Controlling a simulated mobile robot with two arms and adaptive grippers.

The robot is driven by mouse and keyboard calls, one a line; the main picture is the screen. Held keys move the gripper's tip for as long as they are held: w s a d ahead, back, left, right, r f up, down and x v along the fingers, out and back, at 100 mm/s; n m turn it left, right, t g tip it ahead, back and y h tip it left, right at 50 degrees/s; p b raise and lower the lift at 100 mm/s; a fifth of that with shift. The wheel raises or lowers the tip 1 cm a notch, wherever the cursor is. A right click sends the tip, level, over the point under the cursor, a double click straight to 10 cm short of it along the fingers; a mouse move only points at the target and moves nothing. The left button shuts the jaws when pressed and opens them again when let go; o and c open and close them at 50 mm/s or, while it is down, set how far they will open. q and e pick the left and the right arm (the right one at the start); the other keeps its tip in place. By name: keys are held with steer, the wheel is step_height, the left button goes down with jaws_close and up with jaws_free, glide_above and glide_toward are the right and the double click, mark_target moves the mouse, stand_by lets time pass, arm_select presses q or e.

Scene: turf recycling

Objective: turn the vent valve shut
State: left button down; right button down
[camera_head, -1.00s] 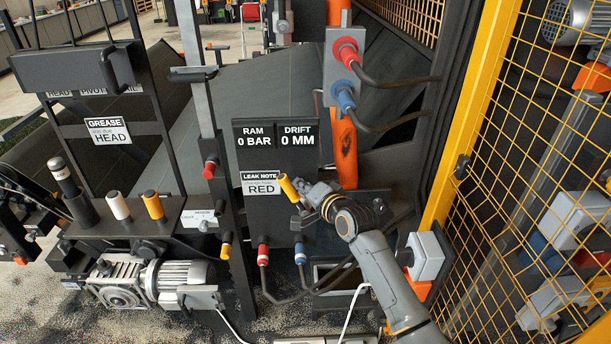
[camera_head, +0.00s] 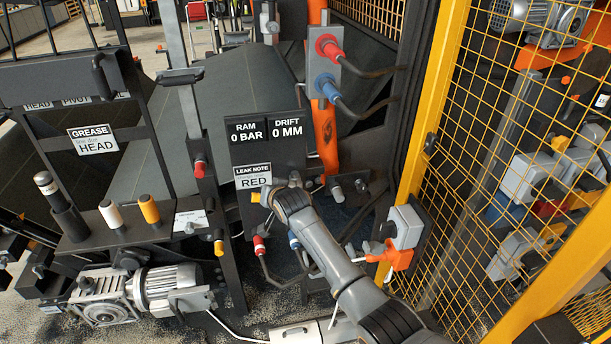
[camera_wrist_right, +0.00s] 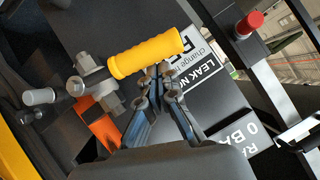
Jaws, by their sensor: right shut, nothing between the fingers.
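The vent valve has a yellow handle (camera_wrist_right: 147,53) on a grey metal body (camera_wrist_right: 95,82) in the right wrist view. In the head view only a yellow end of the handle (camera_head: 256,197) shows, below the leak note; my right arm hides the rest. My right gripper (camera_wrist_right: 163,78) is shut and empty, its fingertips at the handle's lower edge. I cannot tell if they touch it. In the head view the right gripper (camera_head: 285,188) sits in front of the valve, foreshortened. My left gripper is not in view.
Red (camera_head: 259,245) and blue hose couplings hang below the valve. A grey knob (camera_head: 361,185) and an orange cylinder (camera_head: 323,125) stand close by. A grey box with an orange handle (camera_head: 392,254) and the yellow mesh fence (camera_head: 520,150) are right of my arm.

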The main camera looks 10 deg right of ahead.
steer(key=shift+a+f+b, duration=0.25)
steer(key=shift+f+b, duration=0.1)
steer(key=shift+f, duration=0.25)
steer(key=shift+a+f+b, duration=0.25)
steer(key=shift+f+b, duration=0.05)
steer(key=shift+f, duration=0.25)
